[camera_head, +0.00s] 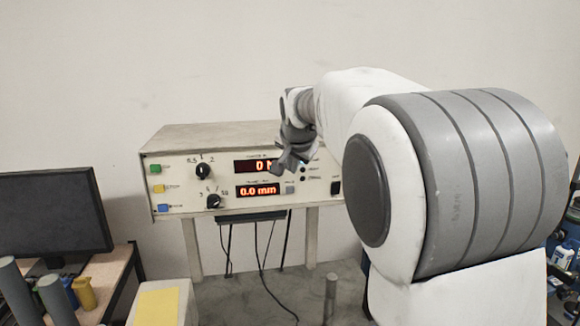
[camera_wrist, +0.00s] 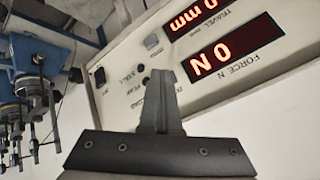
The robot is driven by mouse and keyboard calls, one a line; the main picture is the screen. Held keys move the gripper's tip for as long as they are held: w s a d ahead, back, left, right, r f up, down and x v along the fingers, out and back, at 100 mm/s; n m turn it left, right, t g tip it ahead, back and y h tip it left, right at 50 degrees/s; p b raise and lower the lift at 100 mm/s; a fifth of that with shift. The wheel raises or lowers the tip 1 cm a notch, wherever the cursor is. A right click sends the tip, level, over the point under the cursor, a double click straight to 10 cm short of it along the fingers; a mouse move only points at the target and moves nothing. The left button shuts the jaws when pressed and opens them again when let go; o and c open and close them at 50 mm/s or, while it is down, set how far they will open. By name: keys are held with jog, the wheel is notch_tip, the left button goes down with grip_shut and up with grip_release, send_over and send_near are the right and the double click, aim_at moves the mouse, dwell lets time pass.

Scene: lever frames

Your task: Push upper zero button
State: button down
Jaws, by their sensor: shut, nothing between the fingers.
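The grey control box (camera_head: 220,140) has two red displays on its front. The upper one, the force display (camera_head: 253,166), reads 0 N and also shows in the wrist view (camera_wrist: 234,48). My gripper (camera_head: 279,168) is in front of the panel, just right of that display. In the wrist view its fingers (camera_wrist: 163,76) are together, tips over the panel beside the force display. The upper zero button is not visible; the fingers cover that spot. The lower grey button (camera_head: 290,188) beside the travel display (camera_head: 258,190) shows in the wrist view (camera_wrist: 152,41). I cannot tell whether the tips touch the panel.
Two black knobs (camera_head: 203,171) and green, yellow and blue buttons (camera_head: 158,189) are on the panel's left. A black rocker switch (camera_head: 335,188) is on its right. A monitor (camera_head: 50,212) stands at left. Cables (camera_head: 263,258) hang below the box.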

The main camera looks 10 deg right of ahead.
jog(key=shift+s+b, duration=0.6)
jog(key=shift+s, duration=0.15)
jog(key=s+b, duration=0.3)
jog(key=s, duration=0.2)
dwell(0.3)
dwell(0.4)
jog(key=s+f+n+g, duration=0.1)
jog(key=s+f+n, duration=0.2)
jog(key=s, duration=0.7)
jog(key=s+f+n+g, duration=0.1)
jog(key=s+f+n, duration=0.1)
jog(key=s+f, duration=0.5)
jog(key=s+f+n+g+y, duration=0.1)
jog(key=s+f+n, duration=0.2)
jog(key=s, duration=1.1)
notch_tip(320, 180, down, 2)
jog(key=shift+s+f+n, duration=0.1)
jog(key=shift+s+n, duration=0.05)
jog(key=shift+n, duration=0.15)
